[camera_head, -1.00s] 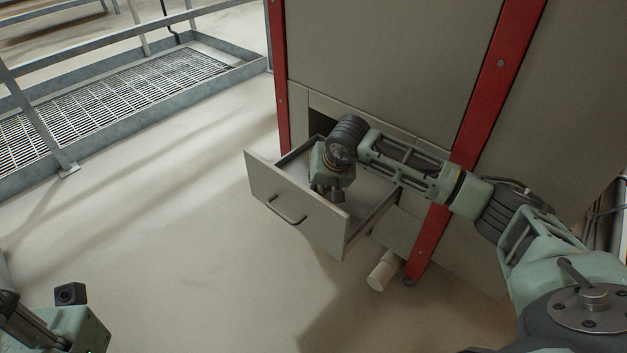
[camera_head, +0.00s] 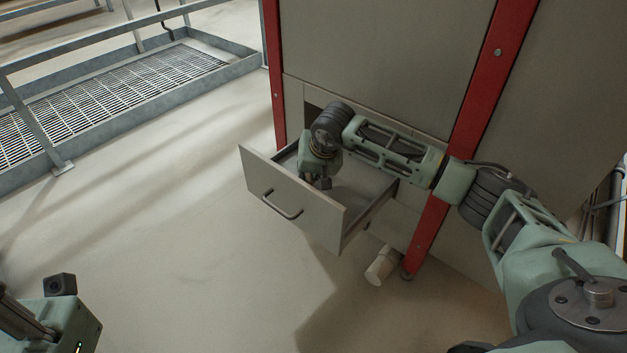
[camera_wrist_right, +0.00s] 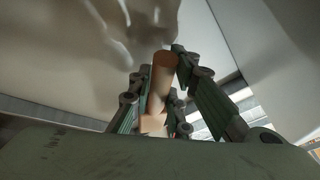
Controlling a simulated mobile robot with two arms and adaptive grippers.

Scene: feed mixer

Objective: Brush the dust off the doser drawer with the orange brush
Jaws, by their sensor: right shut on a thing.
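The doser drawer (camera_head: 287,199) is pulled out of the grey machine, with a bar handle on its front. My right gripper (camera_head: 320,187) reaches down into the drawer; its fingers are mostly hidden there by the drawer front and my wrist. In the right wrist view my right gripper (camera_wrist_right: 160,92) is shut on the orange brush (camera_wrist_right: 162,78), whose round handle sits between the fingers. The bristles cannot be made out. Pale smears, seemingly dust (camera_wrist_right: 120,28), lie on the surface beyond the brush. Of my left arm only a part shows at the bottom left; its fingers do not show.
The grey machine (camera_head: 385,55) with red posts (camera_head: 470,105) stands behind the drawer. A pale cylinder (camera_head: 381,266) lies below the drawer near a post foot. A railing and grating (camera_head: 120,95) are at the upper left. The floor (camera_head: 170,230) left of the drawer is clear.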

